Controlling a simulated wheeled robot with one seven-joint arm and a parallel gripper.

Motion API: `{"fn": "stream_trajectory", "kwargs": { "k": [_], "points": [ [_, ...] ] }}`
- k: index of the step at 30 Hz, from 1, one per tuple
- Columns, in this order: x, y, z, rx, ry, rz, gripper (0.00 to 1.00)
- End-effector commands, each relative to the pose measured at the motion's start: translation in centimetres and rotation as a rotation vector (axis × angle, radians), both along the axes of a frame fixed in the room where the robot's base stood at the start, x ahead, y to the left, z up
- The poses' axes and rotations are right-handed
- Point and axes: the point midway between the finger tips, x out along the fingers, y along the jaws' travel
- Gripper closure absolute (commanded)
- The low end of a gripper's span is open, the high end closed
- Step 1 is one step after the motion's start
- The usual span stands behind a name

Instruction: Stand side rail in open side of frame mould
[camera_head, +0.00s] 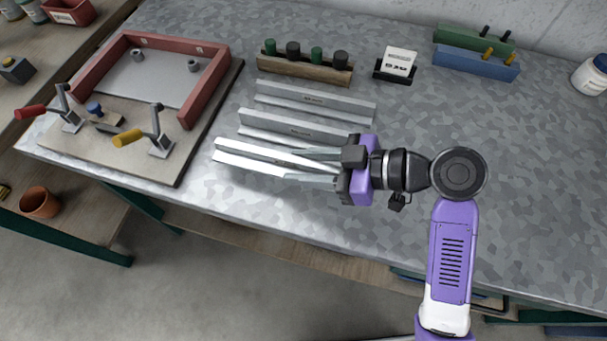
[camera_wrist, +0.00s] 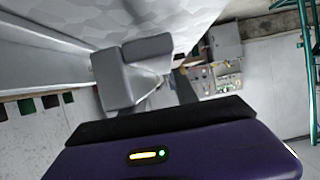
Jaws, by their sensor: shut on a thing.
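The frame mould (camera_head: 207,88) has red walls on three sides around a grey plate. It sits on a wooden board at the left of the bench, and its near side is open. A silver side rail (camera_head: 245,151) is at the front of a row of rails, right of the mould. My gripper (camera_head: 292,166) comes from the right and is shut on this rail near its right end. I cannot tell whether the rail touches the bench. In the wrist view a grey finger (camera_wrist: 130,75) shows; the grip itself is unclear there.
Two more silver rails (camera_head: 295,125) (camera_head: 315,101) lie behind the held one. Toggle clamps with red (camera_head: 68,112) and yellow (camera_head: 155,138) handles stand before the mould's open side. A wooden peg block (camera_head: 305,68) and coloured blocks (camera_head: 475,62) stand farther back.

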Motion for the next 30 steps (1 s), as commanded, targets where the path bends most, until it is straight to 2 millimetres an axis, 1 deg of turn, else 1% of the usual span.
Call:
{"fn": "stream_trajectory", "kwargs": {
  "k": [2,7,10,12,20,23,24,26,27,30],
  "points": [
    [0.0,0.0,-0.5,0.001,0.001,0.001,1.0],
    [0.0,0.0,-2.9,0.001,0.004,-0.001,1.0],
    [0.0,0.0,-4.0,0.001,0.002,-0.001,1.0],
    [0.0,0.0,-4.4,0.001,0.002,-0.001,1.0],
    [0.0,0.0,-4.4,0.001,-0.001,-0.001,1.0],
    [0.0,0.0,-4.8,0.001,-0.001,-0.001,1.0],
    [0.0,0.0,-4.8,0.0,0.001,0.0,0.62],
    [0.0,0.0,-4.7,0.0,0.001,0.0,0.51],
    [0.0,0.0,-4.7,0.0,0.001,0.0,0.43],
    [0.0,0.0,-4.7,0.0,0.001,0.0,0.42]
  ]
}}
